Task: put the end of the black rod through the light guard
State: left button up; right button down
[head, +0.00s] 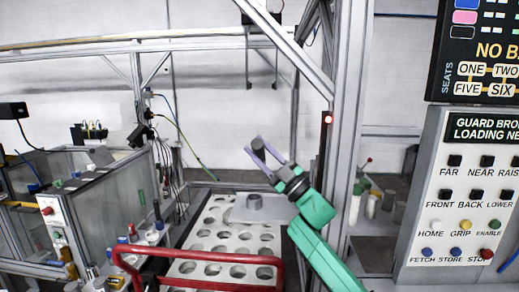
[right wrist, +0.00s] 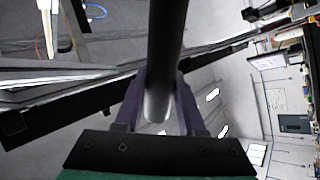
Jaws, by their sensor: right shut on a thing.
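My right gripper (head: 259,152) is raised in front of the perforated rack in the head view, to the left of the light guard. In the right wrist view, its purple fingers (right wrist: 160,105) are shut on the black rod (right wrist: 166,50), which runs up out of the picture. I cannot make out the rod clearly in the head view. The light guard (head: 322,155) is a dark upright strip on the metal frame, with a lit red lamp (head: 328,119) at its top. A gap shows between gripper and guard. My left gripper is not in view.
A pale rack (head: 200,243) with round holes stands below, with a red rail (head: 190,279) in front. A metal post (head: 352,120) rises right of the guard. A button panel (head: 460,200) reading "GUARD BRO..." is at right. A machine cabinet (head: 105,210) stands left.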

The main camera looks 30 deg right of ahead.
jog(key=s+a+b, duration=0.1)
jog(key=s+a, duration=0.4)
jog(key=s, duration=0.3)
jog(key=shift+s+b, duration=0.15)
jog(key=shift+b, duration=0.15)
